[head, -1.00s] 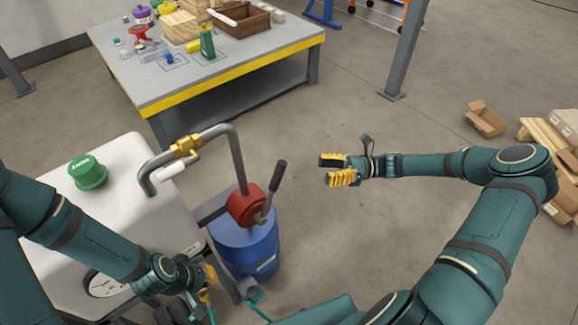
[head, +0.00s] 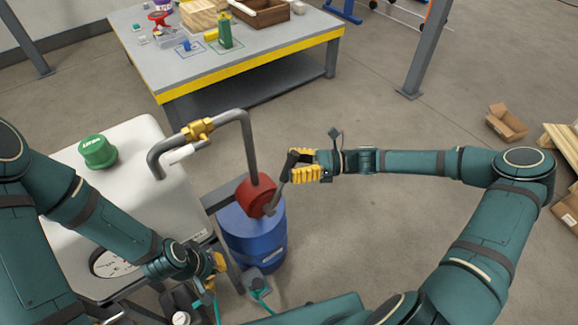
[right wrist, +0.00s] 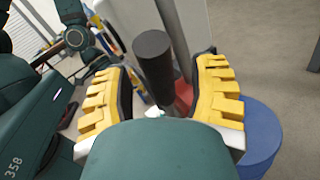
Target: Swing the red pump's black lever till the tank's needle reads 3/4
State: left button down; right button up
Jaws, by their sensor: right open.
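The red pump (head: 256,195) sits on top of a blue drum (head: 252,238). Its black lever (head: 288,166) leans up and to the right. My right gripper (head: 298,166) is open at the lever's upper end. In the right wrist view the dark grip (right wrist: 153,50) stands between the two yellow fingers (right wrist: 162,82), with gaps on both sides. The white tank (head: 135,165) has a round gauge (head: 113,264) on its front, partly hidden by my left arm; its needle is too small to read. My left gripper (head: 214,270) is near the tank's front, its jaws unclear.
A bent grey pipe with a brass valve (head: 197,130) rises above the pump and tank. A green cap (head: 98,152) is on the tank. A workbench (head: 190,75) with boxes and tools stands behind. The floor right of the drum is clear; cardboard boxes (head: 506,122) lie at the far right.

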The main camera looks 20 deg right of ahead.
jog(key=shift+w+a, duration=0.1)
jog(key=shift+a, duration=0.5)
grip_shut()
jog(key=shift+r, duration=0.15)
